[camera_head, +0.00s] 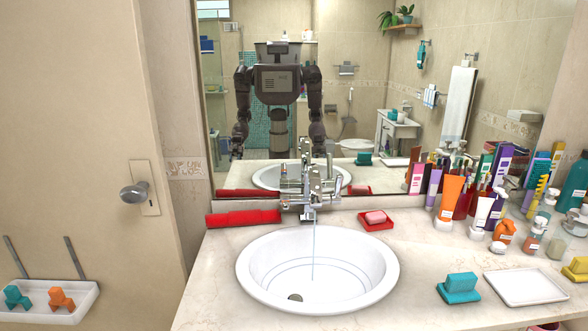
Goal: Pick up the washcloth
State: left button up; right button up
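A red folded cloth (243,217), which looks like the washcloth, lies flat on the counter (215,262) at the left. It is against the back edge, below the mirror and left of the faucet. Its reflection shows as a red strip in the mirror just behind it. Neither of my grippers shows directly in the head view. My body and both hanging arms appear only as a reflection in the mirror, where the fingers are too small to read.
A white sink (317,297) fills the middle, with a thin water stream from the faucet (308,200). A red soap dish (376,222) is right of it. Bottles and tubes (450,197) crowd the right, near a white tray (525,287) and a teal item (459,289).

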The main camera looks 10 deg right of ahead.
aim_at(458, 288)
jog(key=z, duration=1.3)
jog(key=i+l, duration=0.1)
jog(key=l, duration=0.3)
jog(key=i+l, duration=0.1)
jog(key=l, duration=0.3)
jog(key=i+l+u, duration=0.1)
jog(key=l, duration=0.35)
